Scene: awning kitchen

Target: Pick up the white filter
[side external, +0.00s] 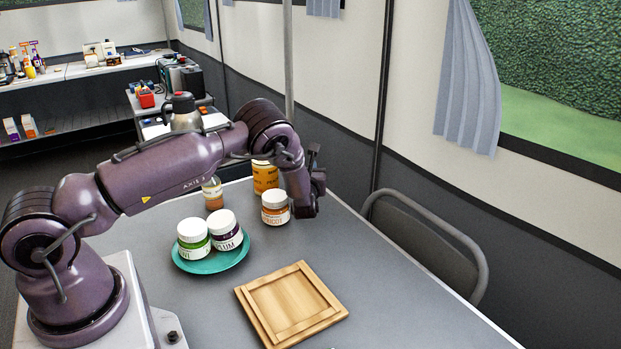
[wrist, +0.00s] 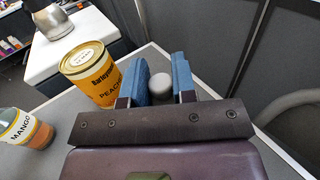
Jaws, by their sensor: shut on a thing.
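My gripper (wrist: 159,82) shows two blue fingers in the wrist view, closed on a small pale grey-white piece with a rounded end, which I take to be the white filter (wrist: 158,87). Only part of it shows between the fingers. In the side external view, my gripper (side external: 308,207) is low over the table, just right of a white-lidded apricot jar (side external: 275,209). The filter is hidden there, and I cannot tell whether it touches the table.
A yellow peach can (wrist: 93,76) and a mango jar (wrist: 24,128) stand left of my fingers. Two white-lidded jars sit on a teal plate (side external: 190,266). A wooden board (side external: 290,303) lies nearer the front. A dark chair (side external: 425,240) stands at the table's right edge.

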